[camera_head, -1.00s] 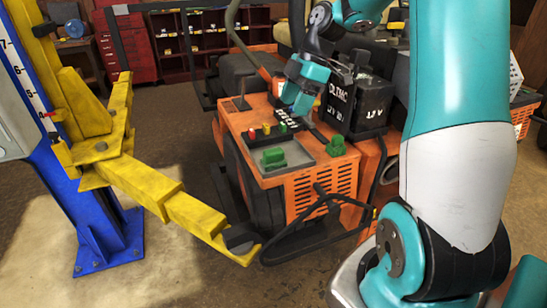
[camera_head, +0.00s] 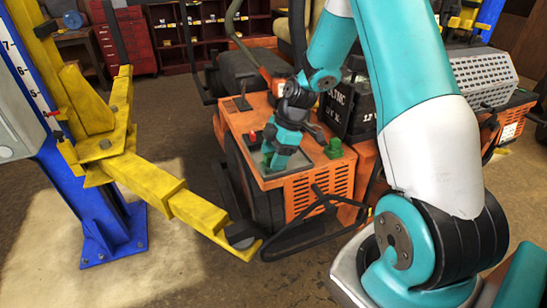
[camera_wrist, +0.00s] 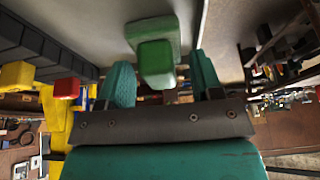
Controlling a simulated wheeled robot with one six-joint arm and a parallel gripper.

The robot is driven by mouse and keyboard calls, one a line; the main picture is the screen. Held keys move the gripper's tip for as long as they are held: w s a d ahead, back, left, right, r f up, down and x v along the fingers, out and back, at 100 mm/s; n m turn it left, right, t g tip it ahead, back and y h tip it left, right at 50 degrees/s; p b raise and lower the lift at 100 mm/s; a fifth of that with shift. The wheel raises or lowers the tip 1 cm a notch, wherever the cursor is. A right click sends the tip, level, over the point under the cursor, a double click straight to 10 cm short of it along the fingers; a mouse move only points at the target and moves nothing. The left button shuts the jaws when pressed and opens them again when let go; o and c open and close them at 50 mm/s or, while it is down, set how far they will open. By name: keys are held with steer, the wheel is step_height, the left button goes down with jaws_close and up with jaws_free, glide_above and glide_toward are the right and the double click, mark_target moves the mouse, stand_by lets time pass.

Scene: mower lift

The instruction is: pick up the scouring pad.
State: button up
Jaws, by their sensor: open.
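The scouring pad (camera_wrist: 154,33) is green with a raised green block on its top. It lies in a shallow grey tray (camera_wrist: 115,50) on top of the orange mower (camera_head: 315,190). In the head view my gripper (camera_head: 274,158) is over the tray and hides most of the pad. In the wrist view my gripper (camera_wrist: 161,68) is open, with one teal finger on each side of the pad's raised block. I cannot tell whether the fingers touch the pad.
A second green piece (camera_head: 334,148) stands right of the tray. A black battery (camera_head: 350,108) stands behind to the right. A yellow lift arm (camera_head: 170,200) reaches toward the mower's left side.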

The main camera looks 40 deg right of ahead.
mark_target(273, 154)
steer(key=c, duration=0.7)
step_height(273, 154, up, 20)
steer(key=b, duration=0.3)
steer(key=o, duration=0.4)
steer(key=c, duration=0.3)
